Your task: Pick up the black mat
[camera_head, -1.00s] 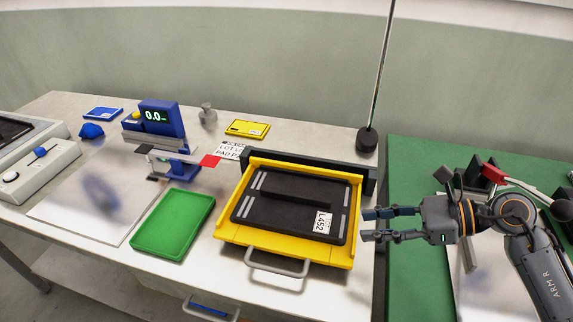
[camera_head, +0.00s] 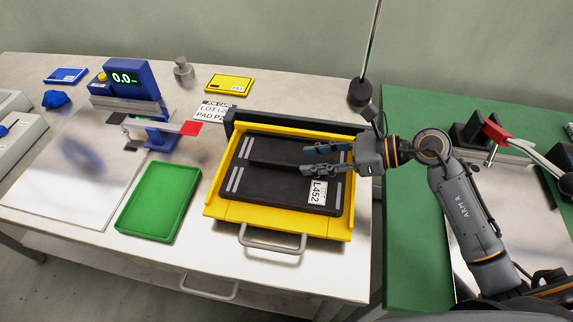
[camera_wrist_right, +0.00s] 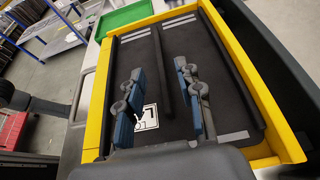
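The black mat (camera_head: 262,189) lies flat in a yellow tray (camera_head: 225,211), with a raised bar (camera_head: 275,168) across it, grey stripes and a white L452 label (camera_head: 318,192). My right gripper (camera_head: 308,160) is over the right part of the mat, its fingers pointing left. In the right wrist view the mat (camera_wrist_right: 150,68) fills the tray. The gripper's two fingers (camera_wrist_right: 160,100) are spread apart there, with the bar (camera_wrist_right: 162,75) lying between their lines and nothing held. Whether the fingers touch the mat I cannot tell. My left gripper is not in view.
A green tray (camera_head: 160,203) stands left of the yellow tray, whose metal handle (camera_head: 272,247) faces the front. A dark rail (camera_head: 290,127) runs behind it. A blue device (camera_head: 130,80) stands back left. A pole with a black base (camera_head: 361,95) stands behind my right wrist.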

